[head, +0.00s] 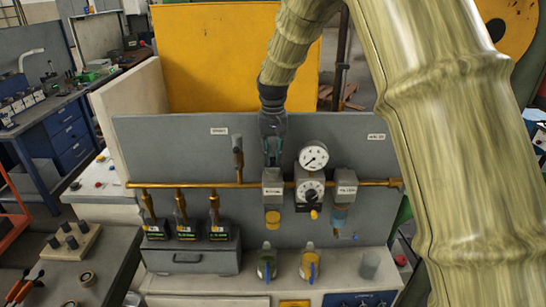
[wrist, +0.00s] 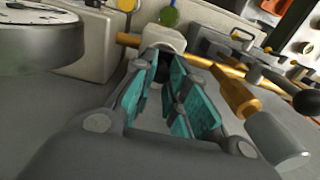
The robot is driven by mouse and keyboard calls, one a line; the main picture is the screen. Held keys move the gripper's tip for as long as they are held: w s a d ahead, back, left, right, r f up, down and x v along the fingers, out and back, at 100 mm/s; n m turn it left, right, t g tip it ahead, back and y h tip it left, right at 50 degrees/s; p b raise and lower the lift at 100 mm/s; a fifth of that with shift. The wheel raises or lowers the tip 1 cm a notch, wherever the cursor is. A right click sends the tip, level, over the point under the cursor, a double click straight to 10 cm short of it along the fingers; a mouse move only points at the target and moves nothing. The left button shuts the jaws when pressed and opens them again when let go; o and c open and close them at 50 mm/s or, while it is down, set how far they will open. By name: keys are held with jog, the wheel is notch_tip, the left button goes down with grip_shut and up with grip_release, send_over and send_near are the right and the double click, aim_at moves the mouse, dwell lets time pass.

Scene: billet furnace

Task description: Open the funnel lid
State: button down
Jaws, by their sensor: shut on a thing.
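My gripper (head: 272,155) points down onto the top of the left grey unit (head: 272,183) on the brass pipe. In the wrist view my gripper (wrist: 167,78) has its teal pads on either side of a small dark part (wrist: 165,72), which I take for the funnel lid. It is mostly hidden between the fingers, and its shape and angle cannot be told. The pale top of the unit (wrist: 165,40) shows just beyond the fingertips. In the head view the fingers and wrist hide the lid. A yellow cup hangs under the unit.
A round gauge (head: 313,155) stands close right of my gripper and is large in the wrist view (wrist: 35,35). The brass pipe (head: 365,183) runs along the grey panel (head: 180,145). A vertical brass fitting (head: 238,160) stands close left. Bottles and yellow-handled cups are below.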

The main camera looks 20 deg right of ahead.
jog(key=shift+f, duration=0.1)
dwell(0.3)
jog(key=c, duration=1.3)
grip_release()
jog(key=shift+c, duration=0.2)
notch_tip(320, 180, up, 12)
jog(key=shift+w, duration=0.15)
jog(key=shift+d, duration=0.1)
